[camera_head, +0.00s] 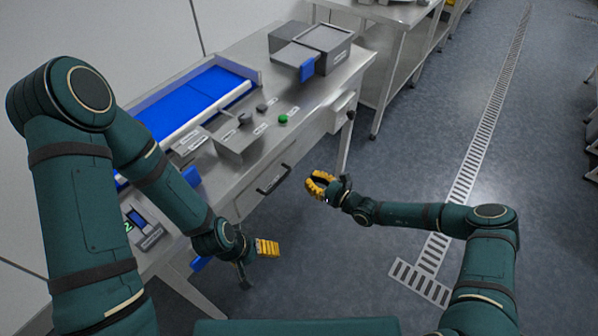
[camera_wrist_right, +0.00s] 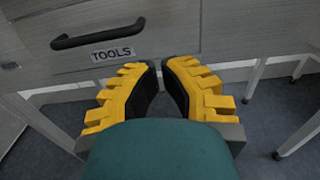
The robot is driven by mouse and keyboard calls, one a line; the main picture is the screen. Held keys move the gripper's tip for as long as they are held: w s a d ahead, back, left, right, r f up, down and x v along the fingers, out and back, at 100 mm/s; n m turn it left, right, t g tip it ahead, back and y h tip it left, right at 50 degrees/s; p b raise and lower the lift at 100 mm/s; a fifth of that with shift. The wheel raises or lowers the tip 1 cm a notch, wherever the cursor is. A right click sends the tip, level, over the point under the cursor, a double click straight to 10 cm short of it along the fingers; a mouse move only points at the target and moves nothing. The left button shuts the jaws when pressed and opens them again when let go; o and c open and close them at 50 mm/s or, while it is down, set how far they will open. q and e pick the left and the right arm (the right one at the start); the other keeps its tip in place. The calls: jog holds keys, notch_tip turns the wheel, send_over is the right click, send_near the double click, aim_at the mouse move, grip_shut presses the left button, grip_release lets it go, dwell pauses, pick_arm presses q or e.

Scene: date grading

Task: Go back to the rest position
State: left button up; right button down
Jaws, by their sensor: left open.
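My left gripper (camera_head: 257,248) has yellow fingers and is open beside the front of the steel table, low in the head view. It looks empty, though its far finger is partly hidden. My right gripper (camera_head: 318,184) is in front of the table's right part, near a drawer, with nothing between its fingers. In the right wrist view its yellow and black fingers (camera_wrist_right: 162,68) have a narrow gap at the tips. They point toward a drawer front labelled TOOLS (camera_wrist_right: 112,54).
The steel table (camera_head: 318,100) carries a blue belt (camera_head: 192,98), a green button (camera_head: 283,118) and grey bins (camera_head: 325,40). A drawer handle (camera_head: 273,180) sticks out of its front. Another steel table (camera_head: 385,12) stands behind. The floor (camera_head: 430,130) to the right is clear, with a long drain grate (camera_head: 490,120).

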jog(key=v, duration=0.5)
jog(key=s+a+f+n+g+h, duration=0.1)
jog(key=s+a+n+g, duration=0.35)
jog(key=s+n, duration=0.2)
jog(key=s+a+f+n+g+h, duration=0.1)
jog(key=s+a+n+g, duration=0.2)
jog(key=s+n+g, duration=0.4)
jog(key=s+d+r+n+t+h, duration=0.2)
jog(key=s+d+r+n+h, duration=0.3)
jog(key=s+d+n+h, duration=0.3)
jog(key=shift+s+n, duration=0.3)
jog(key=shift+n, duration=0.85)
jog(key=shift+d+r, duration=0.1)
